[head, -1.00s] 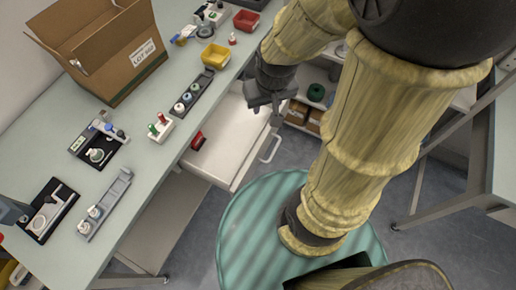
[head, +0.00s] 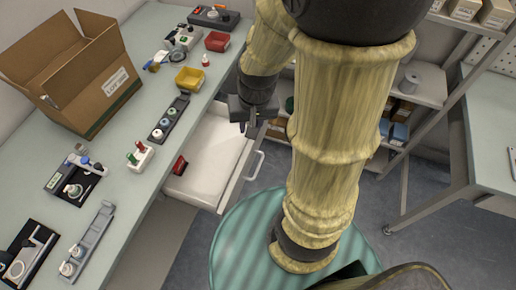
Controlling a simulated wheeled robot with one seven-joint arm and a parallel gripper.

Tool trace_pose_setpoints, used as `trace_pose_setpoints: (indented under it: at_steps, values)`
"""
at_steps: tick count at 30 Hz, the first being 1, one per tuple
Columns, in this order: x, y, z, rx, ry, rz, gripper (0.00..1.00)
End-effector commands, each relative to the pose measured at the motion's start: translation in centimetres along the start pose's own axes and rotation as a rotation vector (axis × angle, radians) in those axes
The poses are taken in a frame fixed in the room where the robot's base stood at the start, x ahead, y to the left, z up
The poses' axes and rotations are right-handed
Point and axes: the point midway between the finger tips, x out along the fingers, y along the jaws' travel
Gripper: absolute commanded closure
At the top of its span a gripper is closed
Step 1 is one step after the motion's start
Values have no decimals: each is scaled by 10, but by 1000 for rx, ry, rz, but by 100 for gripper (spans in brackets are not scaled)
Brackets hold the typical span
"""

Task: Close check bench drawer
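The check bench drawer (head: 217,147) is pulled out from under the pale green bench (head: 118,163). It is white inside, with a small red object (head: 180,166) near its left side. Its bar handle (head: 255,166) is on the front, facing right. My gripper (head: 246,128) hangs over the far front part of the drawer, beyond the handle, and appears apart from it. The gripper's fingertips are small and dark here, and their gap is unclear. Nothing is visibly held.
The bench carries an open cardboard box (head: 75,75), a yellow bin (head: 189,79), a red bin (head: 217,41) and several small fixtures. Shelves (head: 425,85) stand at the back, and another table (head: 490,130) is at right. Grey floor is clear between them.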

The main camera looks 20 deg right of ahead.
Motion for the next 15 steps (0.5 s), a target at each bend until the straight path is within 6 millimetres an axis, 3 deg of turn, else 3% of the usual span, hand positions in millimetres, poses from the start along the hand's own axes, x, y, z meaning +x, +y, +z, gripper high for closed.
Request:
trace_pose_setpoints:
  at_steps: [1, 4, 11, 15]
  values:
    - [24, 12, -2, 124, -45, -12, 84]
    - [59, 32, -9, 407, -137, -57, 100]
    - [136, 80, -32, 1063, -319, -214, 100]
    - [184, 119, -51, 1449, -401, -349, 100]
